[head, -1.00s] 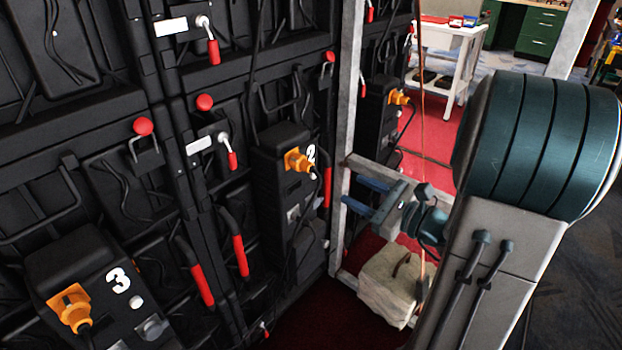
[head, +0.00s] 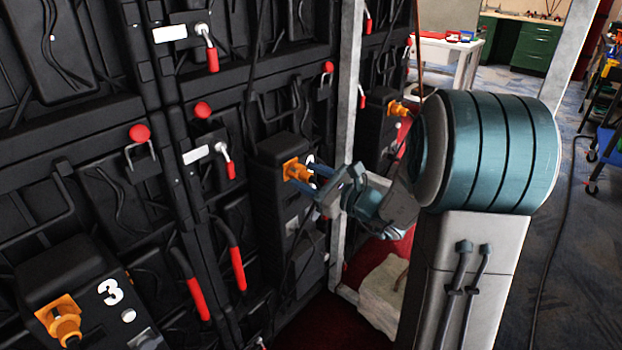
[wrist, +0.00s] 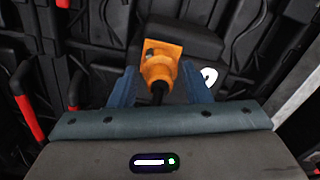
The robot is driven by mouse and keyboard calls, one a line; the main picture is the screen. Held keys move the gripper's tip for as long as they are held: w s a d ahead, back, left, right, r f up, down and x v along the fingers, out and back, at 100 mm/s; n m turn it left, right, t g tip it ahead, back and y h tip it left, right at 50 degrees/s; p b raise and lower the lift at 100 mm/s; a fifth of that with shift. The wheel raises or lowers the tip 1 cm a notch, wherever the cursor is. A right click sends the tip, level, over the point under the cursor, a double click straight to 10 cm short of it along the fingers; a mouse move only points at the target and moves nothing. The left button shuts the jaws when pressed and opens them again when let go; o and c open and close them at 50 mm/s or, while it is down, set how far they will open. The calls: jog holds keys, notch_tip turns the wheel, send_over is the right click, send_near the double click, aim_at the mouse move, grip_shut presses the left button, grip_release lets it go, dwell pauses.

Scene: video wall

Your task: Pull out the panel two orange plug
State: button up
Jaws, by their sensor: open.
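The orange plug of panel two (head: 297,170) sits in the socket on the black box (head: 284,150) of the wall; the white 2 beside it is mostly covered by my gripper. My gripper (head: 314,178) is open, with its blue fingers pointing at the plug. In the wrist view the plug (wrist: 160,66) lies between the two fingers (wrist: 160,88), with a gap on each side. A dark cable leaves the plug towards my gripper's palm.
Another orange plug (head: 62,318) is on the box marked 3 at lower left, and one more (head: 398,108) is farther right. A grey upright post (head: 347,100) stands just behind my gripper. A pale block (head: 382,298) lies on the red floor.

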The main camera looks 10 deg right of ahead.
grip_shut()
jog(key=shift+s+d, duration=0.5)
jog(key=shift+d, duration=0.1)
jog(key=shift+s+a, duration=0.15)
jog(key=shift+a, duration=0.05)
grip_release()
jog(key=shift+d, duration=0.1)
jog(key=p+v, duration=0.1)
jog(key=v, duration=1.3)
jog(key=shift+p, duration=0.35)
